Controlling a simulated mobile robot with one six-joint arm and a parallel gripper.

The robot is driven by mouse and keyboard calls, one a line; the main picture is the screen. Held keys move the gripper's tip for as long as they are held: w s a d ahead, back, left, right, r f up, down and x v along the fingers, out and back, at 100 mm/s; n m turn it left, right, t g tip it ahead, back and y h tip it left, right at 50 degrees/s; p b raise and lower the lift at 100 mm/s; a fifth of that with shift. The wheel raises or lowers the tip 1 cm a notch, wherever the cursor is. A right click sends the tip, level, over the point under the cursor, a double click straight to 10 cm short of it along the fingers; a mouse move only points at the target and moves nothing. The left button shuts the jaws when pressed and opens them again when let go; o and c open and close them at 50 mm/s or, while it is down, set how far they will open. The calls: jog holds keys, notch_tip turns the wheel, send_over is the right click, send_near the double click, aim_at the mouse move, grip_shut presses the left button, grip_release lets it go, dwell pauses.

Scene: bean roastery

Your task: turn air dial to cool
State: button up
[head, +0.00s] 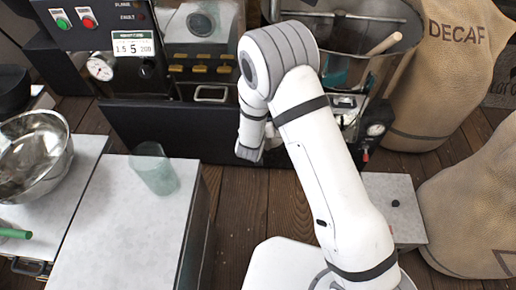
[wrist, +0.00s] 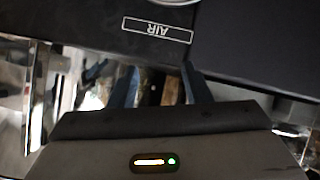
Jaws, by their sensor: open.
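The air dial is almost wholly out of frame. In the wrist view a light curved edge (wrist: 158,2) at the top, just beyond the upside-down AIR label (wrist: 157,28), may be part of it. Where it is turned to cannot be seen. My gripper (wrist: 160,78) is open, its two dark fingers apart and pointing toward the black panel below the label, with nothing clearly between them. In the head view my arm's wrist hangs before the roaster's black front (head: 170,130), and my fingers and the dial are hidden.
A grey-topped cabinet (head: 100,235) with a clear cup (head: 155,168) stands at left, near a metal bowl (head: 36,155). A drum with a wooden handle (head: 384,44) is behind my arm. Burlap sacks (head: 460,70) stand at right. Some wooden floor (head: 240,205) is clear.

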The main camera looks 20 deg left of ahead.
jog(key=s+a+f+n+t+h+b, duration=0.1)
jog(key=s+f+b, duration=0.1)
jog(key=f, duration=0.4)
jog(key=s+a+f+n+t+b, duration=0.1)
jog(key=s+f, duration=0.1)
jog(key=f, duration=0.4)
jog(key=b+x, duration=0.1)
jog(key=x, duration=0.1)
jog(key=b+x, duration=0.1)
jog(key=x, duration=0.2)
jog(key=b+x, duration=0.1)
jog(key=x, duration=0.1)
jog(key=shift+w+d, duration=0.3)
jog(key=shift+w, duration=0.1)
jog(key=shift+c, duration=0.5)
grip_shut()
